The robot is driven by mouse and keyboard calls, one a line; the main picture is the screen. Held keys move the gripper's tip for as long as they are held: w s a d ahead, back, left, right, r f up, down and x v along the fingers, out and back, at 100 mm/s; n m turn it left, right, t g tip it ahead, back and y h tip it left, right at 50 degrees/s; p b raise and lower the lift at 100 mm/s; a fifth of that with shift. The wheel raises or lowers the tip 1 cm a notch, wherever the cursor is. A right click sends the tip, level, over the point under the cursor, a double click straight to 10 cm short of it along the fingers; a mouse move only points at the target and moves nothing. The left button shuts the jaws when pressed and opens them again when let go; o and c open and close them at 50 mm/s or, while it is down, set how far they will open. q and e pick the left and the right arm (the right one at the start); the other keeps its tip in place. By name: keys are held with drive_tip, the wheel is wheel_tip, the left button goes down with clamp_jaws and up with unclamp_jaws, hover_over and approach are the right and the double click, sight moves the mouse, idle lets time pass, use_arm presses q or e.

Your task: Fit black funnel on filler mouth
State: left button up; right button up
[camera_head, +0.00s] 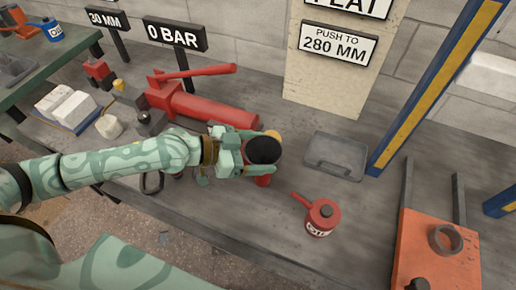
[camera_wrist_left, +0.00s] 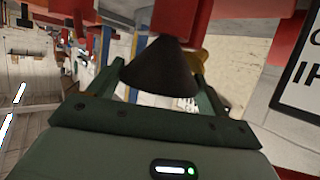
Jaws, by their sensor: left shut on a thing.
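The black funnel (camera_head: 263,150) is between the fingers of my left gripper (camera_head: 256,158), with its wide round top facing up in the head view. In the left wrist view the funnel (camera_wrist_left: 160,70) is a dark cone between the green fingers, its narrow end towards a red part (camera_wrist_left: 185,20). My left gripper is shut on it. In the head view a red part (camera_head: 264,181) shows just below the funnel. The filler mouth is hidden or cannot be made out, so I cannot tell whether the funnel touches it. My right gripper is not in view.
A red cylinder with a long handle (camera_head: 200,104) lies behind my left forearm. A red oil can (camera_head: 321,217) and grey tray (camera_head: 336,156) are to the right. An orange block with a ring (camera_head: 436,254) and a blue-yellow post (camera_head: 430,90) stand farther right. Bare bench (camera_head: 275,215) lies in front.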

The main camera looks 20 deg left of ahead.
use_arm(q)
drive_tip(key=o, duration=1)
drive_tip(key=shift+s+f, duration=0.1)
drive_tip(key=shift+c, duration=0.2)
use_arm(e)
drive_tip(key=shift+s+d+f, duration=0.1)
use_arm(q)
drive_tip(key=shift+a, duration=0.1)
drive_tip(key=shift+s+a, duration=0.1)
drive_tip(key=shift+a, duration=0.4)
drive_tip(key=b+v, duration=0.2)
drive_tip(key=v, duration=0.4)
drive_tip(key=shift+s+a, duration=0.15)
drive_tip(key=shift+s, duration=0.25)
drive_tip(key=b+v, duration=0.2)
drive_tip(key=v, duration=0.6)
drive_tip(key=shift+s+r+b, duration=0.3)
drive_tip(key=shift+r+b, duration=0.1)
drive_tip(key=shift+r, duration=0.15)
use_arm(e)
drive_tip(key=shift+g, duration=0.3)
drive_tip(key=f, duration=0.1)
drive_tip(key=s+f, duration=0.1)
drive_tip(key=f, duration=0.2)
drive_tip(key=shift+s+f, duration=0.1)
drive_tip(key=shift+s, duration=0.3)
